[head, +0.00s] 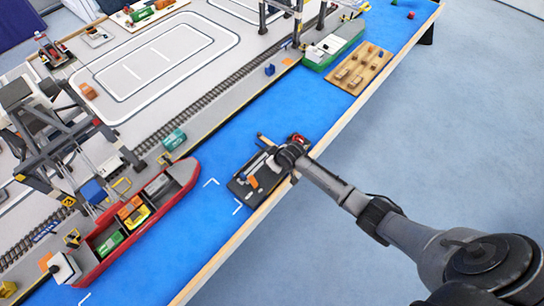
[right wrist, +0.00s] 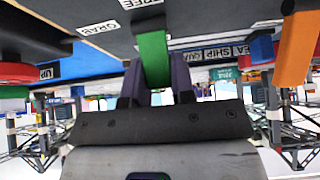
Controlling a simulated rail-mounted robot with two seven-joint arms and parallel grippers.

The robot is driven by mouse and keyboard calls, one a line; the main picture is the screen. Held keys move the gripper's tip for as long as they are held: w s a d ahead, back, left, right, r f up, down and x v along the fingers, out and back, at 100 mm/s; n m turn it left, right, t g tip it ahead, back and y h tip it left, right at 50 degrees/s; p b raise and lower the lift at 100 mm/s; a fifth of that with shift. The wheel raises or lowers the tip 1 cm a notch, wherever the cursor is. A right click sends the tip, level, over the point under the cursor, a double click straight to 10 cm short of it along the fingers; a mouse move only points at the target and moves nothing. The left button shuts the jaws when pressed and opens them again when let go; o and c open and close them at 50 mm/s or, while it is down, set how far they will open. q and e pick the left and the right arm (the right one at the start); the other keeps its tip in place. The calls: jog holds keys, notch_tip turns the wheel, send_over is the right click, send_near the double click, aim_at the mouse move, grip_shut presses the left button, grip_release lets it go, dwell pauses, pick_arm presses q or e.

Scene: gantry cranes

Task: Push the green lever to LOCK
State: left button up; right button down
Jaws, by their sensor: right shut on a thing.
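A dark control panel (head: 241,188) lies on the blue surface near the table's wooden edge. My right gripper (head: 272,150) is over the panel, and its arm comes in from the lower right. In the right wrist view, my right gripper (right wrist: 155,88) is shut on the green lever (right wrist: 153,58), one dark purple finger on each side. A FREE label (right wrist: 140,3) shows upside down on the panel near the lever. I cannot read a LOCK label; a label beside the lever is partly hidden. In the head view the gripper hides the green lever. My left gripper is not in view.
An orange lever (right wrist: 297,48) stands beside the green one, and a red knob (right wrist: 15,72) is on the other side. GRAB (right wrist: 98,28) and UP (right wrist: 49,72) labels show. A red ship (head: 165,190) and a wooden board (head: 360,68) lie clear of my gripper.

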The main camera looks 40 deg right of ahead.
jog(key=shift+f, duration=0.15)
dwell(0.3)
jog(key=c, duration=1)
grip_release()
jog(key=shift+o, duration=0.2)
jog(key=shift+r, duration=0.2)
jog(key=shift+s+r+p, duration=0.1)
jog(key=shift+r+p, duration=0.2)
jog(key=shift+r, duration=0.05)
jog(key=p+v, duration=0.2)
jog(key=v, duration=1)
jog(key=shift+s+r, duration=0.2)
jog(key=shift+r, duration=0.15)
